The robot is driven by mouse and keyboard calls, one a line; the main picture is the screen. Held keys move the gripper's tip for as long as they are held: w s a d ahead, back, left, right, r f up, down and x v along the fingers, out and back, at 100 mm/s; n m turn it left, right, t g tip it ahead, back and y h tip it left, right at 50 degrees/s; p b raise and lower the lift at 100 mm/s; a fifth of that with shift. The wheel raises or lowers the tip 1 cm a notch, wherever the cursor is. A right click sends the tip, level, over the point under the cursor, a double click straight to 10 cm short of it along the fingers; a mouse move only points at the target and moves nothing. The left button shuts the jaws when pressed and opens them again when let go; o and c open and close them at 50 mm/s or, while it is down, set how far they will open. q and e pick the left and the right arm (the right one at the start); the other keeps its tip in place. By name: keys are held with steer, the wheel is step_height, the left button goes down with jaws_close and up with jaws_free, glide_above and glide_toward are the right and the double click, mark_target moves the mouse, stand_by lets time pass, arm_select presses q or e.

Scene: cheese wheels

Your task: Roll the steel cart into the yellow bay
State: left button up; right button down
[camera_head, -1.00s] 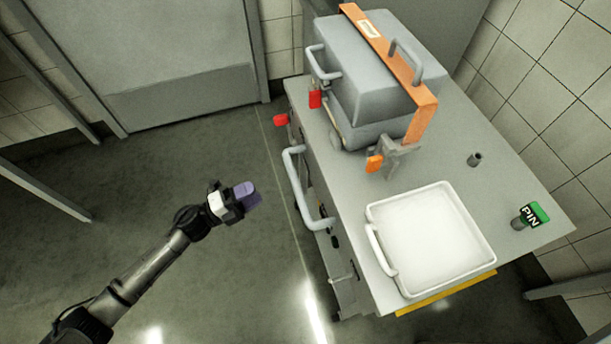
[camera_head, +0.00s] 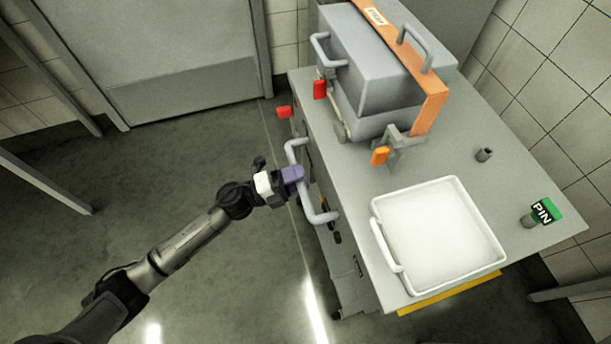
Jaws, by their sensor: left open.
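The steel cart (camera_head: 462,128) has a flat grey top and stands at the right. A light grey bar handle (camera_head: 318,205) sticks out from its left side. My left gripper (camera_head: 293,175), with purple fingers, is open at the handle. Its fingertips overlap the bar in the picture; I cannot tell whether they touch it or straddle it. A yellow strip (camera_head: 452,294) on the floor shows past the cart's front edge; the rest of any yellow bay marking is hidden. My right gripper is not in view.
On the cart top are a grey lidded machine (camera_head: 385,85) with an orange strap, a white tray (camera_head: 378,232), a short peg (camera_head: 484,155) and a green PIN tag (camera_head: 546,210). Tiled walls stand behind and right. The floor (camera_head: 210,160) to the left is clear.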

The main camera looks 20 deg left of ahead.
arm_select(q)
steer(key=shift+x, duration=1.15)
steer(key=shift+s, duration=0.1)
steer(key=shift+c, duration=0.5)
jaws_close()
